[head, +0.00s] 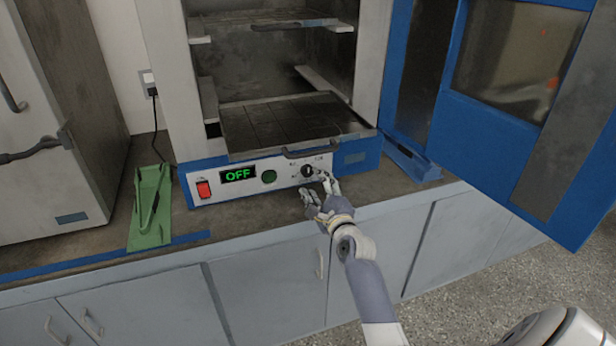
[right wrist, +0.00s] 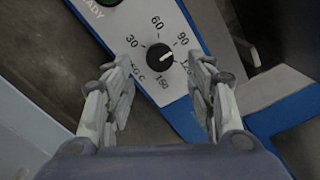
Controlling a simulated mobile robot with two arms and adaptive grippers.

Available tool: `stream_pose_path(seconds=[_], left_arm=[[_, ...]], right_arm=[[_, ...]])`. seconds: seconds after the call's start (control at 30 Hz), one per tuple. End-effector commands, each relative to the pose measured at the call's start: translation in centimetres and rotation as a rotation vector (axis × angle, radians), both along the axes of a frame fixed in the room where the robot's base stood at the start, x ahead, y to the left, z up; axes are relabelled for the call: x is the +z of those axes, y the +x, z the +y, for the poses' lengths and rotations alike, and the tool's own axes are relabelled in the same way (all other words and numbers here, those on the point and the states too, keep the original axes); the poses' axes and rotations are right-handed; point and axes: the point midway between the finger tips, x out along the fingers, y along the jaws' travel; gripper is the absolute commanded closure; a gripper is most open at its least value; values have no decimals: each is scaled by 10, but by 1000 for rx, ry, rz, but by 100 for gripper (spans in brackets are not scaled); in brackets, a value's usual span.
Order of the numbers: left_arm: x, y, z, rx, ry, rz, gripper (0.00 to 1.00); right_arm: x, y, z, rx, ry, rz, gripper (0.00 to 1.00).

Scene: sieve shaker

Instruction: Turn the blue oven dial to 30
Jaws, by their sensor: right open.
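The oven's dial is a small black knob (head: 307,171) on the white front panel, below the open chamber. In the right wrist view the dial (right wrist: 160,56) sits inside a ring of printed numbers, with 30 at its upper left, 60 above, 90 at upper right and 150 below. A short white mark on the knob seems to point right, between 90 and 120. My right gripper (head: 322,192) is open in front of the panel. In the right wrist view its fingers (right wrist: 160,95) stand apart on either side of the dial, with nothing between them. My left gripper is out of view.
The oven panel (head: 290,183) has a red switch (head: 203,189), a display reading OFF (head: 238,174) and a green light (head: 269,177). A rack (head: 290,118) juts out above. The blue door (head: 490,130) stands open at right.

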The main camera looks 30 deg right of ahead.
Motion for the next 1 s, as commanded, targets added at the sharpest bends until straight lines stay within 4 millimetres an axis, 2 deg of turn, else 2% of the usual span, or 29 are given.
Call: stream_pose_path(seconds=[0.1,0.3,0.73,0.77,0.93,1.0], left_arm=[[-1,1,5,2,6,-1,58],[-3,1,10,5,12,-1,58],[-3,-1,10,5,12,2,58],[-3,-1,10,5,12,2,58],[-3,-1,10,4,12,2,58],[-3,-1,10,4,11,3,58]], right_arm=[[0,20,-5,1,-2,0,49],[0,42,-10,1,-2,0,49],[0,49,-12,1,-3,2,49],[0,49,-12,1,-3,2,54],[-1,49,-12,1,-3,2,92],[-1,49,-12,1,-3,2,94]])
